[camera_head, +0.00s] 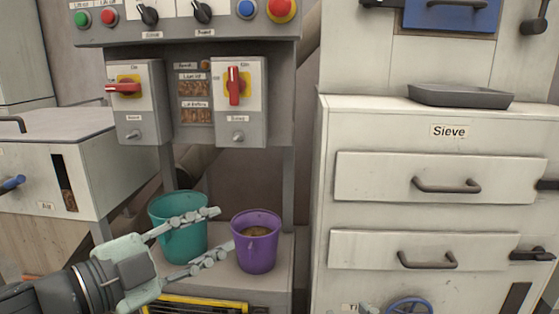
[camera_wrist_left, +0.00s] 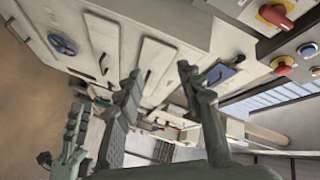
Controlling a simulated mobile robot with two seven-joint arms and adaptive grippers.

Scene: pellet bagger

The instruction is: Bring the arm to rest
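My left gripper (camera_head: 216,232) reaches in from the lower left, its two fingers spread apart with nothing between them. The fingers overlap the teal bucket (camera_head: 178,244) in the picture, and their tips point toward the purple bucket (camera_head: 256,250), which has brownish material inside. I cannot tell whether either finger touches a bucket. In the left wrist view the same gripper (camera_wrist_left: 160,82) also shows open and empty. My right gripper (camera_wrist_left: 74,135) appears at the lower left of that view; its opening is unclear.
A control panel with red rotary switches (camera_head: 236,86) hangs above the buckets. The white Sieve cabinet (camera_head: 395,130) with drawer handles stands at right, a dark tray (camera_head: 460,96) on top. A blue handwheel (camera_head: 410,306) shows at the bottom. A white bin (camera_head: 70,170) stands at left.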

